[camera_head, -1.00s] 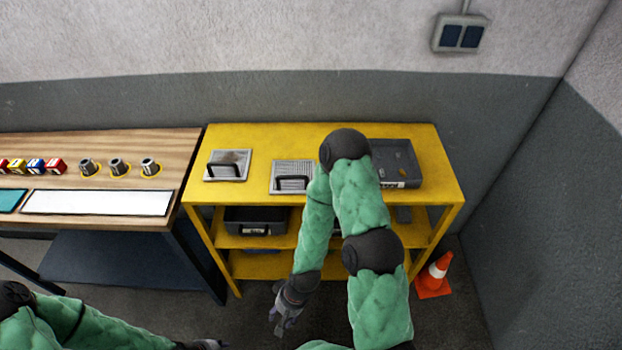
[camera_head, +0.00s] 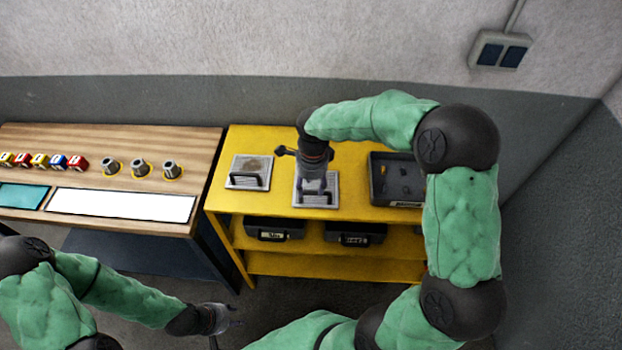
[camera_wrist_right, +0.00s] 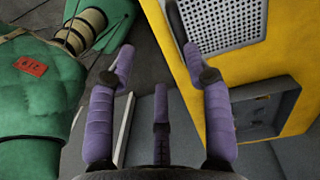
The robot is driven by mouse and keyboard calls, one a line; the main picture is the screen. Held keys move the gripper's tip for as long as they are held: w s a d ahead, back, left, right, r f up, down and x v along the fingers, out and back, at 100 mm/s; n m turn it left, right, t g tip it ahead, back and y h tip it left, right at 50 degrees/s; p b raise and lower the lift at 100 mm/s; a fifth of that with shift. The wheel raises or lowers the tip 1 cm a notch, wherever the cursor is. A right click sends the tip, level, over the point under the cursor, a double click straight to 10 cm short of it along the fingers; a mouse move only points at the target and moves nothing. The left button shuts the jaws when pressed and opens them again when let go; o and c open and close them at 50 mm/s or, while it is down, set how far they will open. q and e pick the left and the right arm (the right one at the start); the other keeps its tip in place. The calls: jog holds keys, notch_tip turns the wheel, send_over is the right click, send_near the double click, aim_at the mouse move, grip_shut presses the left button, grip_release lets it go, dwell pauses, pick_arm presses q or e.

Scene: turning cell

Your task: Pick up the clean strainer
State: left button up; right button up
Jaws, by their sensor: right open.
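Two square grey strainers with dark handles lie on the yellow shelf unit's top. The left strainer (camera_head: 237,180) has a brown patch. The right strainer (camera_head: 301,201) shows no brown patch and is partly hidden by my right gripper (camera_head: 314,187). My right gripper is over it in the head view, fingers pointing down. In the right wrist view my right gripper (camera_wrist_right: 160,62) is open and empty, its purple fingers spread. A perforated strainer plate (camera_wrist_right: 220,20) lies at upper right, beside the fingers. My left gripper (camera_head: 228,318) hangs low, away from the shelf; its fingers are too small to judge.
A dark grey tray (camera_head: 380,198) stands on the yellow top (camera_head: 350,158), right of the strainers. Black bins (camera_head: 274,229) sit on the shelf below. A wooden bench (camera_head: 110,145) at left holds coloured blocks and several grey cups (camera_head: 140,168).

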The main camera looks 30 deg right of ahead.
notch_tip(320, 180, up, 3)
jog(key=d+m, duration=0.1)
send_over(315, 193)
notch_tip(315, 193, down, 4)
jog(key=f, duration=0.1)
jog(key=shift+m, duration=0.3)
jog(key=shift+f+b, duration=0.3)
jog(key=shift+f, duration=2.65)
grip_shut()
